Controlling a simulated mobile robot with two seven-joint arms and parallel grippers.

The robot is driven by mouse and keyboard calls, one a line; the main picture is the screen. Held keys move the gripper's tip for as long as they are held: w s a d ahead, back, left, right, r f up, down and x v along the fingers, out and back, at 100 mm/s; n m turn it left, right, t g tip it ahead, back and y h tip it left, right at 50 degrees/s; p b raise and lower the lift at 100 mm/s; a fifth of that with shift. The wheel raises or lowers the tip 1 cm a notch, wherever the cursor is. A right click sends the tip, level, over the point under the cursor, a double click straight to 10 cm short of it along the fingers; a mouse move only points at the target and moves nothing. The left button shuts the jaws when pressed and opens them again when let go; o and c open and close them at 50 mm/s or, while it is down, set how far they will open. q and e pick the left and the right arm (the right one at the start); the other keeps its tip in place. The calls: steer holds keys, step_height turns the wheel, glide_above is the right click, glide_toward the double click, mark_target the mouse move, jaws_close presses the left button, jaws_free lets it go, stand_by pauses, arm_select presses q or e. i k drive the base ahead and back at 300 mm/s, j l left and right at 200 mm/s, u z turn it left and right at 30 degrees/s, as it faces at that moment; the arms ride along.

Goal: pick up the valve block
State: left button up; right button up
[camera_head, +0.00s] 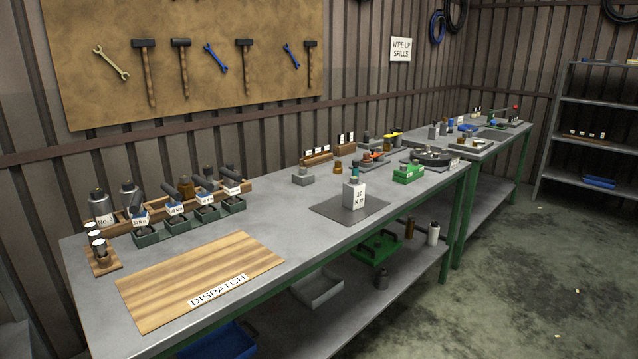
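I cannot tell for certain which object is the valve block. A small plain grey block (303,178) sits on the near bench, behind and left of the dark mat. A pale block with a white label (354,194) stands upright on the dark mat (335,209); a small dark piece is on its top. Several small grey blocks (436,131) are on the far bench, too small to make out. Neither of my grippers is in view.
A wooden DISPATCH board (200,276) lies at the near bench's left front. Labelled bins (190,219) and dark canisters (101,207) stand behind it. A green box (408,174) and round dark fixture (432,157) are further right.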

mark_target(353, 197)
steer(key=i+l+z, duration=0.1)
steer(key=i+l, duration=0.2)
steer(key=i+l+z, duration=0.1)
steer(key=i+l, duration=0.2)
steer(key=i, duration=0.25)
